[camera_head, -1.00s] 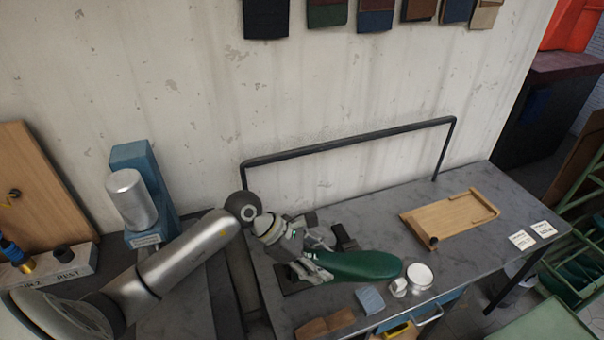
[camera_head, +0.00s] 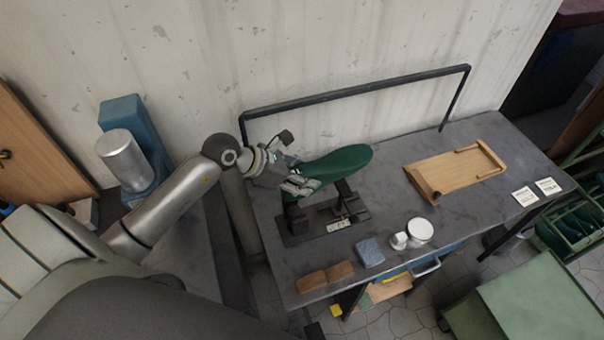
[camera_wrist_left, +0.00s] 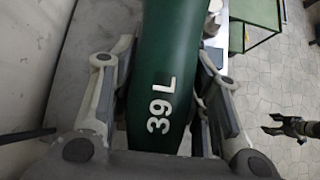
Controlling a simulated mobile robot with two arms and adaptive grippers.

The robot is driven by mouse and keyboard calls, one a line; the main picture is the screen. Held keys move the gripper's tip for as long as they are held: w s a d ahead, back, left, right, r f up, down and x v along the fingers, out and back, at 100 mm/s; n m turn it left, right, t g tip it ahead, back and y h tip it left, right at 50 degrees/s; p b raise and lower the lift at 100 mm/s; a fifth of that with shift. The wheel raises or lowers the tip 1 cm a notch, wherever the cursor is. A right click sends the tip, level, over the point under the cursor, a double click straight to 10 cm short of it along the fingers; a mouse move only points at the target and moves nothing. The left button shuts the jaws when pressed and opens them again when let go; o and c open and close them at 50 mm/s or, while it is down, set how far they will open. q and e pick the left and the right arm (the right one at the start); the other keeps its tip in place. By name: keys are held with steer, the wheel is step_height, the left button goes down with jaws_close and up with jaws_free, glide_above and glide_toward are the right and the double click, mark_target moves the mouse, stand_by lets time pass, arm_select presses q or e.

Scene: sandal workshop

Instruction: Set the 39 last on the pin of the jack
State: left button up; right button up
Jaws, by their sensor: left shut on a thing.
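The 39 last (camera_head: 342,162) is dark green and marked "39 L", which reads clearly in the left wrist view (camera_wrist_left: 160,105). My left gripper (camera_head: 300,182) is shut on its near end, with a finger on each side. The last lies roughly level, toe to the right, above and behind the jack, apparently apart from it. The jack (camera_head: 322,222) is a dark base with upright parts and a white label on the grey bench. Its pin cannot be made out. My right gripper (camera_wrist_left: 285,126) shows small at the right of the left wrist view, over the floor, its fingers apart.
A black rail (camera_head: 360,95) runs along the back. A blue stand with a metal cylinder (camera_head: 122,158) is left.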

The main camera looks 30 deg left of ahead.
mark_target(304, 170)
arm_select(q)
steer(key=shift+f+b, duration=1.35)
steer(key=shift+f, duration=0.7)
steer(key=shift+f+b, duration=1.1)
steer(key=shift+f, duration=0.25)
steer(key=shift+f, duration=0.1)
steer(key=o, duration=1.1)
steer(key=shift+r, duration=0.2)
step_height(304, 170, up, 10)
steer(key=shift+f, duration=0.2)
